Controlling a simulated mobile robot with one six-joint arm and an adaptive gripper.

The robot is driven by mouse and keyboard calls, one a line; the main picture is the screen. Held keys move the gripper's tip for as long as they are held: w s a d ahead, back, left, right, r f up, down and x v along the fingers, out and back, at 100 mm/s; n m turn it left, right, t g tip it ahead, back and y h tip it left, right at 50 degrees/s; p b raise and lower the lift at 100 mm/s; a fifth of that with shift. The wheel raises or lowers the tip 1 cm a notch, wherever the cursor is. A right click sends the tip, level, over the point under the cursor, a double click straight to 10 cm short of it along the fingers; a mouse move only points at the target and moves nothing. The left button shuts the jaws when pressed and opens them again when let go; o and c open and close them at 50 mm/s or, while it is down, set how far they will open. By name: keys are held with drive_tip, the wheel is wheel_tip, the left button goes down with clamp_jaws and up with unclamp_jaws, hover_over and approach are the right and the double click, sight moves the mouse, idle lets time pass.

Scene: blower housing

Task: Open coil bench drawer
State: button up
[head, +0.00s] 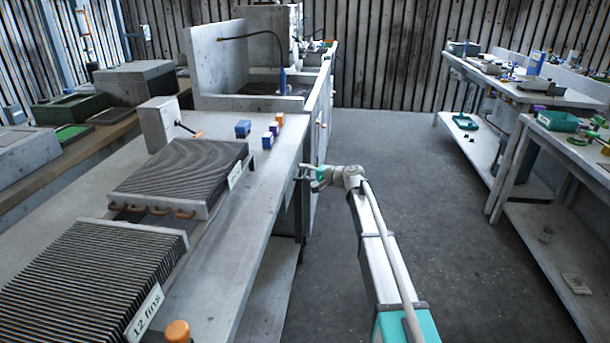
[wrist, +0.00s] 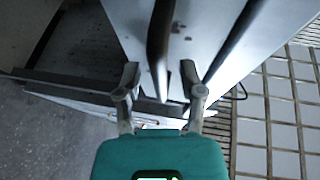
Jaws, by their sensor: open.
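The coil bench (head: 235,225) runs along the left in the head view, with two finned coils on top. My gripper (head: 305,172) is at the bench's right edge, beyond the nearer coils. In the wrist view my gripper (wrist: 160,72) is open, its two fingers apart. A dark upright bar (wrist: 159,45), which looks like a handle, stands in front of a pale panel (wrist: 196,35) and reaches down between the fingers. I cannot tell whether either finger touches it. The drawer front is not clearly seen in the head view.
A finned coil (head: 185,175) and a nearer one labelled "12 fins" (head: 90,275) lie on the bench. Small blue and orange items (head: 268,138) stand near its edge. The floor (head: 400,160) to the right is clear up to other benches (head: 540,95).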

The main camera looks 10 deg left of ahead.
clamp_jaws()
idle(0.3)
idle(0.4)
